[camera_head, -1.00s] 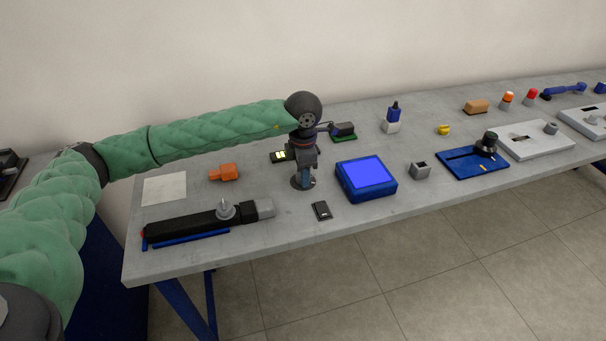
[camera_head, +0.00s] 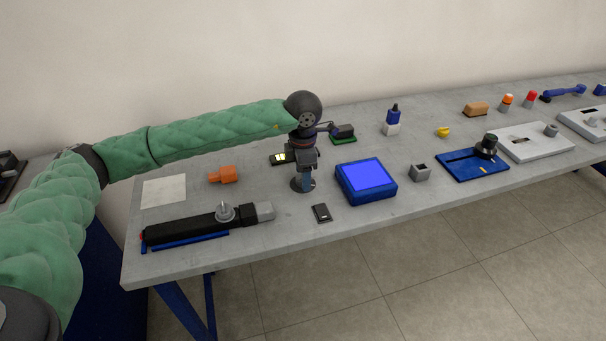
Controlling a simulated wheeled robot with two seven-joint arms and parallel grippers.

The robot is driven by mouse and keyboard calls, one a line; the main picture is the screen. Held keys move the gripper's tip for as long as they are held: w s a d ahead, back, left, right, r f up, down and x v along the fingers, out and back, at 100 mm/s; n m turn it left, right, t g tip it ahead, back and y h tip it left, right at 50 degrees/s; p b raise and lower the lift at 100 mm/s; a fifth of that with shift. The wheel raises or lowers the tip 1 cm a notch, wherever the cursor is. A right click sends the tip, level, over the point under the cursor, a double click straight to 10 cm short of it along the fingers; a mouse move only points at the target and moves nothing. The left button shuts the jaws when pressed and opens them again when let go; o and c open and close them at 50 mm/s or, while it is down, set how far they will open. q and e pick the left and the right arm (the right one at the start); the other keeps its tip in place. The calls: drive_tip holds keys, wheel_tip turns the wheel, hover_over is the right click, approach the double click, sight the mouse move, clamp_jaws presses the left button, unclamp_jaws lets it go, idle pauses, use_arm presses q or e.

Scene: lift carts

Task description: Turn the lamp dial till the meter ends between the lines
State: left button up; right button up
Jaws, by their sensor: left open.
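My left gripper (camera_head: 303,174) points straight down over a small round dark base (camera_head: 300,187) on the table, which looks like the dial. Its jaws are open around or just above the middle of that base; the fingers hide most of it, and I cannot tell whether they touch it. Just behind and left is a small black box with lit yellow marks (camera_head: 279,158), which looks like the meter. It is partly beside the gripper, and its lines are too small to read. My right gripper is not in view.
A black torch-like tool (camera_head: 185,231) lies at the front left, with an orange block (camera_head: 222,174) behind it. A blue box with a bright screen (camera_head: 366,178) stands right of the gripper. A small black switch (camera_head: 321,213) lies in front. Several fixtures line the table's right.

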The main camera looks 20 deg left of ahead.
use_arm(q)
wheel_tip(320, 180, up, 6)
drive_tip(key=shift+b, duration=0.7)
drive_tip(key=shift+r, duration=0.6)
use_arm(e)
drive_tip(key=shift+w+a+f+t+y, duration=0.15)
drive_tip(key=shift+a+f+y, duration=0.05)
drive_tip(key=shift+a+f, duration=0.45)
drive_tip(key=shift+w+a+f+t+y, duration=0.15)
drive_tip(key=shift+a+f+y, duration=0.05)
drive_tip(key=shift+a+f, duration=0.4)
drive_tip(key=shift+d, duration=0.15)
